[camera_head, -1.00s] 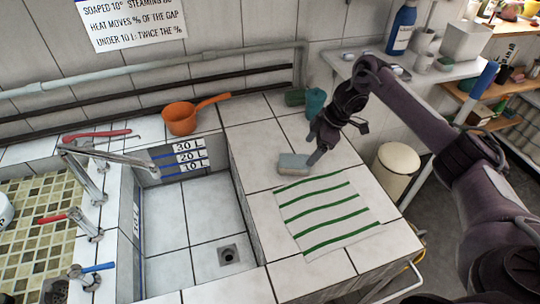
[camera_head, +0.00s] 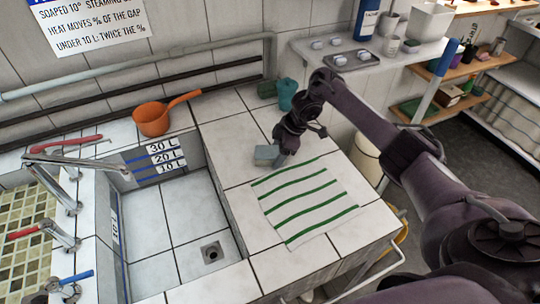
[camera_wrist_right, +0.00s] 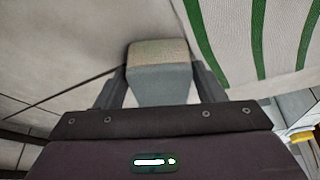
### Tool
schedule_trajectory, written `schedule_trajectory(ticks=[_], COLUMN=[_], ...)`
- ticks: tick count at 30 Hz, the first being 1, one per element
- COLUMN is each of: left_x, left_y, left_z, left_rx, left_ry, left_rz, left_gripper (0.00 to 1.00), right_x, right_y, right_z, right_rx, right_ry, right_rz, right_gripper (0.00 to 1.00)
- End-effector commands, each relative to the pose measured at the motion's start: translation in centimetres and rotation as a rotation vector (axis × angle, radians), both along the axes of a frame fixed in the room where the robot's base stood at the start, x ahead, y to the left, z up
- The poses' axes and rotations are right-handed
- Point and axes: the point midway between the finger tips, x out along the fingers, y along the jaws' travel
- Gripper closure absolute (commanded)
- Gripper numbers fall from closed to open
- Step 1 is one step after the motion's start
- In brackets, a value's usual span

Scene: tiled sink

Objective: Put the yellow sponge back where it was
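The sponge (camera_head: 266,155) is a small block on the tiled counter, just behind the green-striped cloth (camera_head: 308,205). It looks grey-blue from the head; the right wrist view shows its grey-blue face (camera_wrist_right: 160,86) with a beige-yellow face (camera_wrist_right: 158,52) beyond. My right gripper (camera_head: 278,162) reaches down at its right side. In the right wrist view its two fingers lie against the sponge's left and right sides, with no clear gap. Whether the sponge is lifted off the tiles is hard to tell. My left gripper is not in view.
The tiled sink basin (camera_head: 185,225) opens left of the counter. An orange dipper (camera_head: 152,119) sits on the back ledge. A metal tray (camera_head: 344,60) lies on the shelf.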

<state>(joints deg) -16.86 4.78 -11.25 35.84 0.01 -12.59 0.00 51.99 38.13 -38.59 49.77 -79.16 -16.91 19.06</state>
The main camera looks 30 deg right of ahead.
Motion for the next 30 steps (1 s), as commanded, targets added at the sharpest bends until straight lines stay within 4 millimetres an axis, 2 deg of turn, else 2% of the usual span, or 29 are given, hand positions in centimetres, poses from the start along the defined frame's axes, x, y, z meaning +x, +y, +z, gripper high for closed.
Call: schedule_trajectory(ticks=[1, 8, 15, 20, 24, 30], left_x=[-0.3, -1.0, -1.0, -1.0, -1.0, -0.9], left_y=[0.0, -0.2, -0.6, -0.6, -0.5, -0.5], left_z=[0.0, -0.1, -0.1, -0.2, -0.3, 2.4], left_rx=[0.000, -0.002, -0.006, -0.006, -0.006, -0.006], left_ry=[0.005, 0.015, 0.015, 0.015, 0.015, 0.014], left_rz=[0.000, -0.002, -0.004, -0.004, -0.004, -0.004], left_gripper=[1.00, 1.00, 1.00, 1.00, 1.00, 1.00], right_x=[0.0, 0.0, 0.0, 0.1, 0.1, 0.2], right_y=[0.0, 0.0, 0.0, 0.0, -0.1, -0.2], right_z=[0.0, 0.1, 0.2, 1.2, 3.2, 9.1], right_rx=[0.000, 0.000, 0.000, 0.001, -0.001, -0.006], right_ry=[0.000, -0.001, -0.001, -0.003, -0.004, -0.008], right_rz=[0.000, 0.000, 0.000, -0.001, 0.000, 0.002], right_gripper=[0.44, 0.73, 0.73, 0.73, 0.73, 0.73])
